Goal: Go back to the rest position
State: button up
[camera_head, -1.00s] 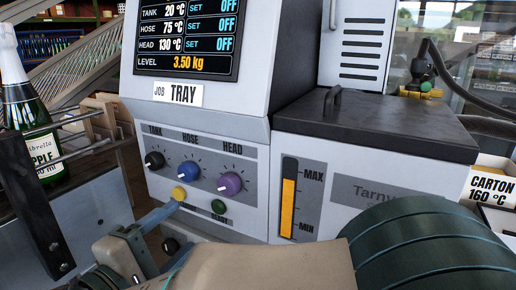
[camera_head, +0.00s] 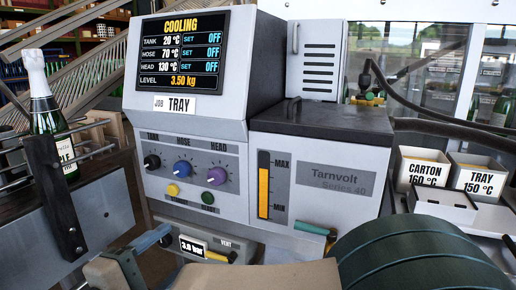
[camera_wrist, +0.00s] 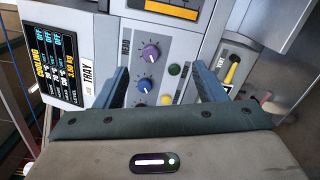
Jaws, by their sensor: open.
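My gripper (camera_wrist: 162,82) is open and empty in the wrist view. Its two blue fingers stand apart in front of the machine's knob panel, with nothing between them. In the head view, a blue finger (camera_head: 152,237) shows at the lower left, in front of and below the panel. My forearm crosses the bottom edge there. The grey-white machine (camera_head: 228,130) has a display (camera_head: 181,53) reading COOLING, tank 20 °C, hose 70 °C, head 130 °C, all set OFF, level 3.50 kg. A JOB TRAY label (camera_head: 175,105) sits below it. I cannot see the whole gripper in the head view.
A foil-topped bottle (camera_head: 45,115) stands at the left by a dark upright bar (camera_head: 55,195). CARTON (camera_head: 423,170) and TRAY (camera_head: 481,178) bins stand at the right. A dark hose hangs behind them.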

jog(key=w+d+r+m+g+h+p, duration=0.1)
jog(key=w+d+m+g+p, duration=0.3)
jog(key=d, duration=0.6)
jog(key=d+r+m+g+h+p, duration=0.1)
jog(key=d+m+g+p, duration=0.1)
jog(key=d+g+p, duration=0.65)
jog(key=s+d+r+m+y+p, duration=0.2)
jog(key=d+m+y+p, duration=0.2)
jog(key=d+m+p, duration=0.1)
jog(key=s+d+r+m+y+p, duration=0.3)
jog(key=d+m+y+p, duration=0.2)
jog(key=d+p, duration=0.1)
jog(key=shift+m, duration=0.3)
jog(key=shift+r+g, duration=0.1)
jog(key=shift+g, duration=0.15)
